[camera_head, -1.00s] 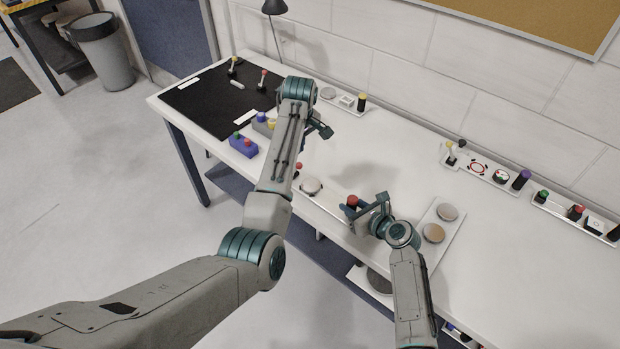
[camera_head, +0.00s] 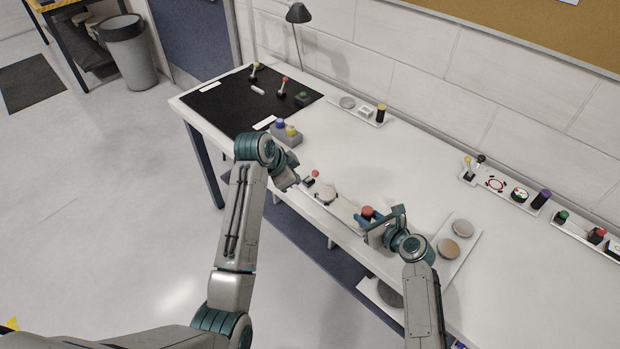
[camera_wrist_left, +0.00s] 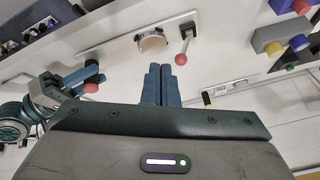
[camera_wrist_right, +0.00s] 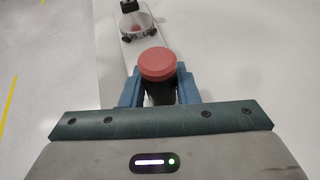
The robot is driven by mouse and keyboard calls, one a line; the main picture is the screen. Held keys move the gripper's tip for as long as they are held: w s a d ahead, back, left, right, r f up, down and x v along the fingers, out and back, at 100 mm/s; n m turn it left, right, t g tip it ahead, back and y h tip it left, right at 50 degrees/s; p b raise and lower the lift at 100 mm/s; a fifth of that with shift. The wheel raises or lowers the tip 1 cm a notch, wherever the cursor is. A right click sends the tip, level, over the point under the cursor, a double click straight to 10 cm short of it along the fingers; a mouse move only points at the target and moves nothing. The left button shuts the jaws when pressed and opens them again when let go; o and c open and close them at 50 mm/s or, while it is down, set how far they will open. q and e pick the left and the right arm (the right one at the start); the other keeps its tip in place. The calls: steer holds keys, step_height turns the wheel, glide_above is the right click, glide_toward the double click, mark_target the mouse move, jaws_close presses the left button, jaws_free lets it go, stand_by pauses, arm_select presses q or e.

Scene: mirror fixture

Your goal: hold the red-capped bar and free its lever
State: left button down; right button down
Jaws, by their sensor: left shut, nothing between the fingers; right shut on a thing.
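The red-capped bar (camera_wrist_right: 157,66) is a dark upright cylinder with a red top. My right gripper (camera_head: 376,218) is shut on it, with the fingers on both sides below the cap in the right wrist view. The lever (camera_wrist_left: 184,46) has a pale stem and a red ball, and stands beside the round mirror (camera_wrist_left: 152,41) on a long white plate (camera_head: 346,211). My left gripper (camera_wrist_left: 163,84) is shut and empty. In the left wrist view its fingertips appear just below and left of the lever ball; contact cannot be told.
A grey box (camera_head: 287,137) with blue and yellow knobs stands left of the lever. A black mat (camera_head: 226,100) lies at the far left. A plate with two discs (camera_head: 456,240) lies right of my right gripper. Other fixtures line the wall. The table middle is clear.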

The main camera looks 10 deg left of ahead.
mark_target(313, 176)
arm_select(q)
steer(key=m, duration=0.1)
steer(key=s+m, duration=0.1)
steer(key=m, duration=0.1)
steer(key=s+m, duration=0.1)
steer(key=shift+s+a+r+m+t+h, duration=0.15)
steer(key=shift+a+r+m+t+h, duration=0.15)
steer(key=shift+r+m+h, duration=0.1)
steer(key=shift+f, duration=0.1)
steer(key=x, duration=0.9)
steer(key=shift+d+f, duration=0.15)
steer(key=shift+f, duration=0.1)
steer(key=w, duration=0.3)
steer(key=shift+w+d, duration=0.1)
steer(key=shift+w, duration=0.25)
steer(key=shift+w+r, duration=0.1)
steer(key=shift+w, duration=0.3)
